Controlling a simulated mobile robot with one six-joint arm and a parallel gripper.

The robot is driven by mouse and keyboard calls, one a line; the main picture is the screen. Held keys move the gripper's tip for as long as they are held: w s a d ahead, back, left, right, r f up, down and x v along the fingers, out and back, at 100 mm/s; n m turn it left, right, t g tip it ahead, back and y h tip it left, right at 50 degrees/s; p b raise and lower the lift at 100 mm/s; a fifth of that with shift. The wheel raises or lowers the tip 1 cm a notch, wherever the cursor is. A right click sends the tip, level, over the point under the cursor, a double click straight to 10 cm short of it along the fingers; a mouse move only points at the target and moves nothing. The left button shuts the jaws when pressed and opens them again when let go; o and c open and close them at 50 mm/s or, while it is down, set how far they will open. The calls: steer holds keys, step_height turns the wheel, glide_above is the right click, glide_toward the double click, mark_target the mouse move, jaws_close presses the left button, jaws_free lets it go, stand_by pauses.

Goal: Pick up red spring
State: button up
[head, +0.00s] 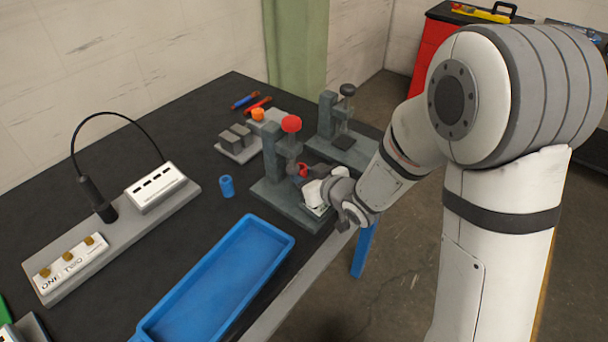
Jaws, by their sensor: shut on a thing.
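A small red piece (303,169), which looks like the red spring, shows at the tip of my gripper (308,180). Its coils are too small to make out. My gripper is shut on it, beside the grey press (270,172) with a red knob (291,124). The fingers are partly hidden by my wrist, and I cannot tell whether the red piece touches the press.
A second grey press (327,112) stands behind. A blue tray (270,232) lies in front, with a blue cup (227,187) beyond it. A board with a cable and white boxes (156,187) is at left. Screwdrivers (245,100) lie at the back.

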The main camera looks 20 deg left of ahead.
steer(key=shift+c, duration=1.3)
steer(key=shift+w+d, duration=0.3)
steer(key=shift+w, duration=0.5)
steer(key=o, duration=1)
steer(key=v, duration=0.6)
steer(key=shift+s+d+r, duration=0.2)
steer(key=shift+d+r, duration=0.05)
steer(key=shift+d, duration=0.05)
steer(key=shift+s+d+r, duration=0.15)
steer(key=shift+s+d, duration=0.15)
steer(key=shift+d, duration=0.05)
steer(key=shift+o, duration=0.2)
